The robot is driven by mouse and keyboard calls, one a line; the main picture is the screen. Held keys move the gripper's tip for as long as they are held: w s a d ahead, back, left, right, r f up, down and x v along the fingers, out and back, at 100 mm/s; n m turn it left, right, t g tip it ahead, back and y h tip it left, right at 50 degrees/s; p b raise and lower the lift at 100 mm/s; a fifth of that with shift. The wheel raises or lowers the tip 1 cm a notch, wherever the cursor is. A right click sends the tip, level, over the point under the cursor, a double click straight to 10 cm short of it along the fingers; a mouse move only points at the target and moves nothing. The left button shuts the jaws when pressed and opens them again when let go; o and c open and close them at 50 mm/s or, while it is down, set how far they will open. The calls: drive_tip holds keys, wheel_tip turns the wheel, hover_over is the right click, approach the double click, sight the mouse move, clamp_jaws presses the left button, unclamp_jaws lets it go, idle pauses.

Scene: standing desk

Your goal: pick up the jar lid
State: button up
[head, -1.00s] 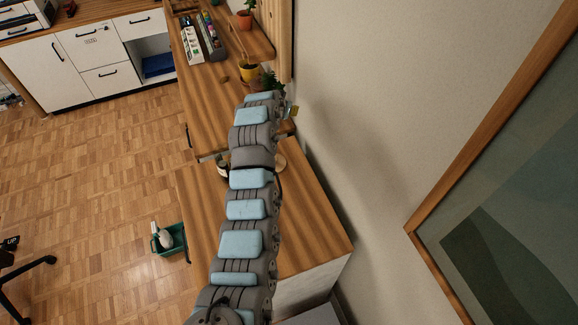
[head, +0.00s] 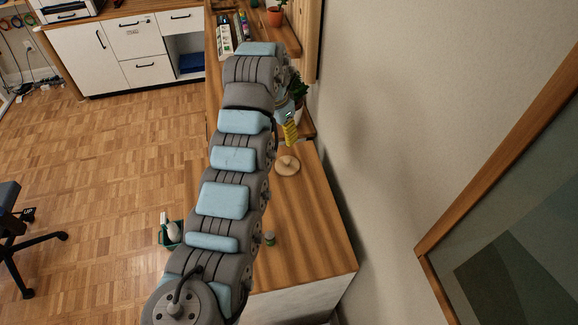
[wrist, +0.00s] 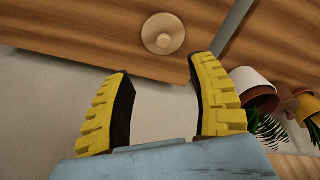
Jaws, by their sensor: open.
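A round, light wooden disc with a small raised centre, which looks like the jar lid (head: 287,165), lies flat on the wooden desk top (head: 315,220). It also shows at the top centre of the wrist view (wrist: 163,33). My gripper (head: 290,128) has yellow ridged fingers and is a little beyond the lid in the head view. In the wrist view my gripper (wrist: 160,68) is open and empty, its fingers well apart. The lid is ahead of the fingertips and apart from them.
A small jar or tin (head: 269,238) stands on the near part of the desk, beside my arm. Potted plants (wrist: 252,90) stand to the right of the fingers in the wrist view. The wall (head: 365,150) runs close along the desk's right side.

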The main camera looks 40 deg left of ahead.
drive_tip(key=b, duration=0.1)
approach(287, 159)
drive_tip(key=f, duration=0.5)
drive_tip(key=shift+s+d+f, duration=0.2)
drive_tip(key=shift+f, duration=0.05)
drive_tip(key=shift+w+a+f, duration=0.1)
drive_tip(key=shift+w+f, duration=0.2)
drive_tip(key=shift+f, duration=0.5)
drive_tip(key=shift+w+a+f+b, duration=0.1)
drive_tip(key=shift+w+f+b, duration=0.2)
drive_tip(key=shift+w+f, duration=0.25)
drive_tip(key=shift+f, duration=1.35)
drive_tip(key=shift+c, duration=0.2)
clamp_jaws()
